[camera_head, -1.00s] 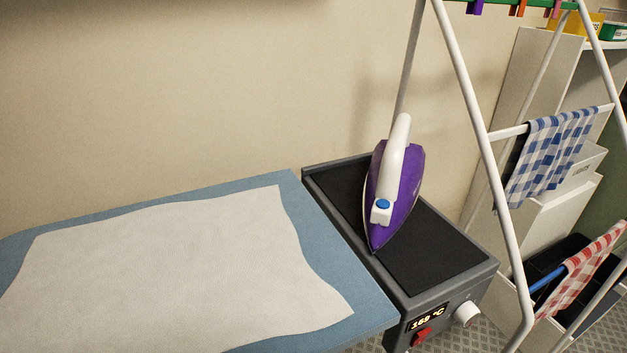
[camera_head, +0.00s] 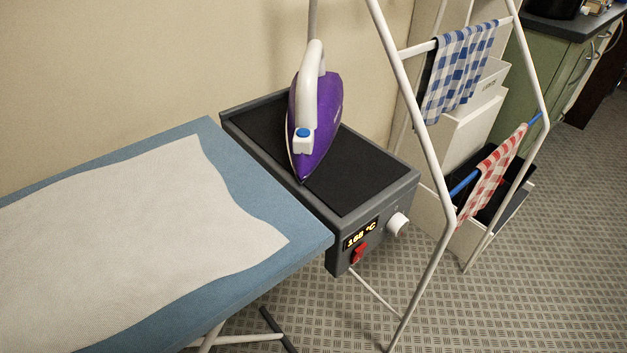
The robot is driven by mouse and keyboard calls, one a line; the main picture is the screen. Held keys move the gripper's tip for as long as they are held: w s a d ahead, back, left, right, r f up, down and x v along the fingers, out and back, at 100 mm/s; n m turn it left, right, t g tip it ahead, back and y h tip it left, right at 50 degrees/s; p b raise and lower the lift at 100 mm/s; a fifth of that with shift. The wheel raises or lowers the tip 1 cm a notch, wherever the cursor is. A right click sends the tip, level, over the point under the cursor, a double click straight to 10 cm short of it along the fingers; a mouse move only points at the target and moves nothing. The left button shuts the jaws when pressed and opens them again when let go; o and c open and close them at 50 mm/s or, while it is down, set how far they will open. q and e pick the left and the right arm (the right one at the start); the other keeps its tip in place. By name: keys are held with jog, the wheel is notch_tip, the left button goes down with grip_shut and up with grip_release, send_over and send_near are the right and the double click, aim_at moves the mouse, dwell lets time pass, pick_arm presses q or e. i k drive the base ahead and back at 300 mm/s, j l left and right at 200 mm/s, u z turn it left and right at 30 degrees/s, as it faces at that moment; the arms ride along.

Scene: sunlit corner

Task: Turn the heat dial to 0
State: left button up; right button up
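The heat dial (camera_head: 397,225) is a white round knob on the front face of a grey iron station (camera_head: 385,196). Left of it a lit display (camera_head: 361,234) reads 168 °C, and a red switch (camera_head: 359,253) sits below the display. The dial's pointer mark is too small to read. A purple iron (camera_head: 318,110) with a white handle rests on the station's black top pad. Neither of my grippers shows in the head view.
The blue ironing board (camera_head: 262,253) with a white cloth (camera_head: 150,230) adjoins the station's left side. A white drying rack (camera_head: 425,130) stands close to its right, holding a blue checked towel (camera_head: 460,72) and a red checked towel (camera_head: 492,172). Open floor (camera_head: 540,270) lies at right.

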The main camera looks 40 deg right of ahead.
aim_at(397, 225)
jog(key=z, duration=1.6)
